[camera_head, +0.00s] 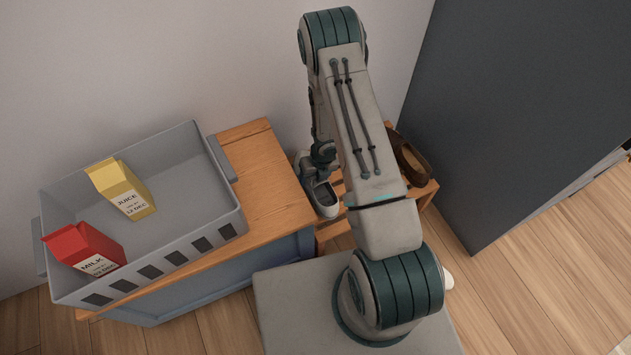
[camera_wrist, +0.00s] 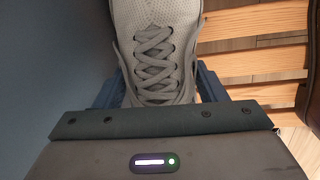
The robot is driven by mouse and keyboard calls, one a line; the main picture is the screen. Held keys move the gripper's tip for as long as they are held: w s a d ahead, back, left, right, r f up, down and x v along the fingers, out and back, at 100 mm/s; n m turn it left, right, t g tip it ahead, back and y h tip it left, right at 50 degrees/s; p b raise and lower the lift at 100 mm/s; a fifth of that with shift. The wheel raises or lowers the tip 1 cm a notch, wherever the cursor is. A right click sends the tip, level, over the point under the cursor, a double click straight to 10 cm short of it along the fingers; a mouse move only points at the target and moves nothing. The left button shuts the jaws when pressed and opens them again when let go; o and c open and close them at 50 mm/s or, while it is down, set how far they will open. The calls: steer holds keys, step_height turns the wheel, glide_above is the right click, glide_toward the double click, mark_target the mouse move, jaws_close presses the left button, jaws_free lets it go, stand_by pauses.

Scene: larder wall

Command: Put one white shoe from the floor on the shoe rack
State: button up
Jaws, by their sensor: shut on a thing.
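A white shoe, greyish in this light (camera_wrist: 155,45), sits between the fingers of my gripper (camera_wrist: 158,88), its laces facing the wrist camera. In the head view the shoe (camera_head: 325,201) is at the left end of the wooden shoe rack (camera_head: 338,228), beside the cabinet. My gripper (camera_head: 322,158) is shut on it there, partly hidden by my arm. The rack's slats (camera_wrist: 255,62) show right of the shoe in the wrist view. I cannot tell whether the sole touches the slats. A small white thing (camera_head: 448,280), perhaps another shoe, shows on the floor behind my arm.
A brown shoe (camera_head: 411,160) stands at the rack's right end. A wood-topped cabinet (camera_head: 268,165) at left carries a grey crate (camera_head: 190,150) with a juice carton (camera_head: 122,190) and a milk carton (camera_head: 85,248). A tall dark grey panel (camera_head: 490,110) stands right of the rack.

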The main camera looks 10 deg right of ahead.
steer(key=shift+f+b, duration=0.75)
steer(key=shift+f, duration=0.9)
steer(key=shift+f, duration=0.2)
steer(key=o, duration=1.2)
steer(key=shift+r, duration=0.1)
steer(key=shift+r, duration=0.1)
